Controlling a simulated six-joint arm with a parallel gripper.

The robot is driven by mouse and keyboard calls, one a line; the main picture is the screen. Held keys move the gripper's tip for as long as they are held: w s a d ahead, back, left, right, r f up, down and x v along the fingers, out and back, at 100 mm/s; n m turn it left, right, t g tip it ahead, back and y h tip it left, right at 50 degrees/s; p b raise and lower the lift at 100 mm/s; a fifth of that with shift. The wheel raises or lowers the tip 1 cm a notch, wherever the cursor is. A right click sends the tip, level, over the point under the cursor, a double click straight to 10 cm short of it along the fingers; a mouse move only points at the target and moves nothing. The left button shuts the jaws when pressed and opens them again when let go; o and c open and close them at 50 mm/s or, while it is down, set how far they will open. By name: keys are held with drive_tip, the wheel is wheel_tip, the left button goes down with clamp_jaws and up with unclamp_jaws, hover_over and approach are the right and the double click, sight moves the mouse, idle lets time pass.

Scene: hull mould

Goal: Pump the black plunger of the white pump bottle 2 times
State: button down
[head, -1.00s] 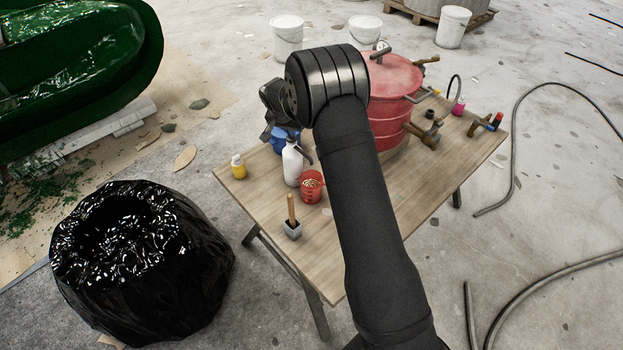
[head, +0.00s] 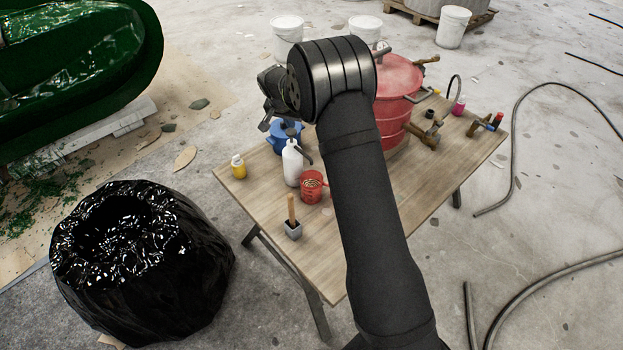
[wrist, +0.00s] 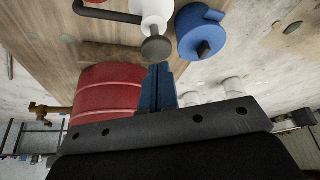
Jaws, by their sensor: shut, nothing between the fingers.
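The white pump bottle (head: 292,164) stands upright near the table's far left edge. Its black plunger (head: 291,132) shows on top, with the spout to the right. In the wrist view the plunger's round top (wrist: 156,47) faces me, and a little of the white bottle (wrist: 152,12) shows behind it. My gripper (wrist: 158,67) shows there as two blue fingers pressed together, empty. The fingertips appear just below the plunger top in that picture; whether they touch it I cannot tell. In the head view my wrist hangs above and left of the bottle, and the fingertips are not clear.
A blue pot (head: 279,139) stands right behind the bottle, and a red cup (head: 312,190) in front right.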

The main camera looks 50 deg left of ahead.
sight(291, 132)
drive_tip(key=shift+f, duration=0.15)
drive_tip(key=shift+f, duration=2.05)
drive_tip(key=shift+r, duration=2.2)
drive_tip(key=shift+r, duration=0.1)
wheel_tip(291, 132, up, 6)
drive_tip(key=shift+f, duration=0.1)
